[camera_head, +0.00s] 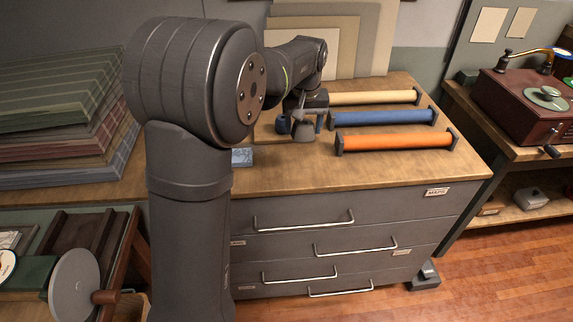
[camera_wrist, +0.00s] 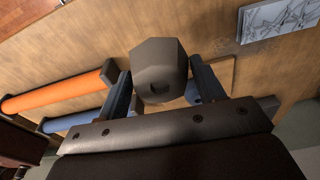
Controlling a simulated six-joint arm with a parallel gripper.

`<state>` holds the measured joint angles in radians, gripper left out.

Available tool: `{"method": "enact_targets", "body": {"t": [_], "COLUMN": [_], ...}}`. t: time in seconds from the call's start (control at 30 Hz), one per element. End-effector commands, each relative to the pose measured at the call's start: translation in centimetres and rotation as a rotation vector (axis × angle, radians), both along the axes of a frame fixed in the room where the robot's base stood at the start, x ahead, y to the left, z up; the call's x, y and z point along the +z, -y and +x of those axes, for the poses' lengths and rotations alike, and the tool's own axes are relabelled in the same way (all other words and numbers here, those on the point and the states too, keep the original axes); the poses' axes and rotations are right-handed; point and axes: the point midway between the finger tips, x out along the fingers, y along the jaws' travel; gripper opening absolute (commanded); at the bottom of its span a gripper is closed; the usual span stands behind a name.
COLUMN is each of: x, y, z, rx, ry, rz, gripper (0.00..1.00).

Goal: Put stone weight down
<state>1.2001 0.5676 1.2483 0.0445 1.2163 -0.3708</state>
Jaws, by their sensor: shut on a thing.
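The stone weight (camera_wrist: 158,64) is a grey-brown faceted block with a small dark recess in the side facing the wrist camera. My gripper (camera_wrist: 160,88) is shut on it, one dark finger along each side. In the head view the stone weight (camera_head: 304,133) shows between the fingertips of my gripper (camera_head: 302,124), over the wooden top of the drawer cabinet (camera_head: 300,178). It is low over the top, left of the rolls. I cannot tell whether it touches the wood.
An orange roll (camera_head: 395,142), a blue roll (camera_head: 385,118) and a cream roll (camera_head: 375,98) lie in holders to the right. A small patterned card (camera_head: 242,157) lies to the left. Boards (camera_head: 345,35) lean behind. Bare wood lies in front.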

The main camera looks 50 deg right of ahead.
Motion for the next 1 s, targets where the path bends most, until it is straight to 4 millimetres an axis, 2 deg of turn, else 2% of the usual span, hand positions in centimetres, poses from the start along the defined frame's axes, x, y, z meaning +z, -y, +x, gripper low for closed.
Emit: {"method": "enact_targets", "body": {"t": [0.03,0.1,0.2,0.3,0.37,0.47,0.8,1.0], "x": [0.1,0.0,-0.3,-0.4,-0.7,-1.5,-5.9,-7.3], "y": [-0.6,-1.3,-2.2,-2.8,-3.0,-3.0,-2.6,-2.4], "z": [-2.1,-4.3,-6.6,-7.7,-7.8,-6.6,0.8,3.2], "rx": [0.002,0.016,0.03,0.04,0.044,0.048,0.049,0.046], "ry": [0.001,0.002,0.001,0.002,0.002,0.001,0.002,0.002], "rz": [-0.002,-0.004,-0.005,-0.006,-0.005,-0.004,-0.004,-0.006], "gripper": [0.24,0.24,0.24,0.24,0.24,0.24,0.24,0.24]}}
